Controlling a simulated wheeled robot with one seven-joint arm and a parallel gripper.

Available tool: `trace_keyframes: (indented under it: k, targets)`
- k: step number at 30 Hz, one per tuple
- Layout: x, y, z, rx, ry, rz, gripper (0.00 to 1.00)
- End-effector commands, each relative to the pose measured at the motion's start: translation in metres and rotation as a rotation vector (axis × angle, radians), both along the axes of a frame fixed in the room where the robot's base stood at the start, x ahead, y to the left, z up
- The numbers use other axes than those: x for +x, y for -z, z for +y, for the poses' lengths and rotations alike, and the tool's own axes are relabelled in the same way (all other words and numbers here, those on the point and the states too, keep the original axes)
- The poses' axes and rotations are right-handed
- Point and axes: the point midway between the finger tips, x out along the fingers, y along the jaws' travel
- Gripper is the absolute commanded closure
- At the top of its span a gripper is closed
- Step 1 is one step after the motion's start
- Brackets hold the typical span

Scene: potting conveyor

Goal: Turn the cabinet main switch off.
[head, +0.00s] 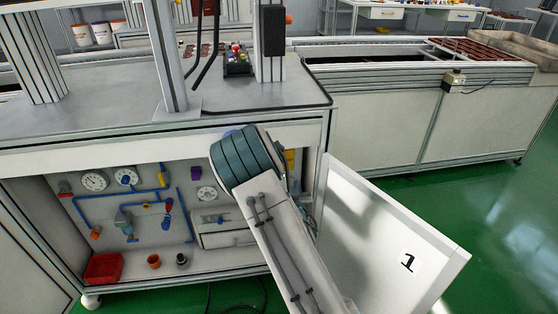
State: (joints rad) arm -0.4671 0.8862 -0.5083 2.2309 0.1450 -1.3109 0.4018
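The cabinet (200,265) stands under the grey worktop with its front open. Its white door (385,235), marked "1", is swung out to the right. My arm reaches from the bottom middle up to the cabinet's right part, ending in view at a teal joint. My gripper is hidden behind that joint, so I cannot see its fingers or any contact. A small yellow part (290,160) shows just right of the joint inside the cabinet. I cannot make out the main switch or its position; my arm covers much of that area.
A control box (237,62) stands on the worktop. Green floor (500,215) is clear at right.

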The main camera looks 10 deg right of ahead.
Motion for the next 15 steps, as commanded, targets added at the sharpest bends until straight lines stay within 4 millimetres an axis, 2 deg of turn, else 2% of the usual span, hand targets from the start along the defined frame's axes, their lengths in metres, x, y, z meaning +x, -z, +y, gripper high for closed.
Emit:
trace_keyframes:
  k: [8, 11, 15]
  targets:
    - [0.004, 0.0, 0.011, -0.035, -0.069, -0.103, 0.64]
    - [0.014, 0.0, 0.011, -0.035, -0.07, -0.107, 0.64]
    - [0.037, 0.0, 0.011, -0.034, -0.07, -0.108, 0.64]
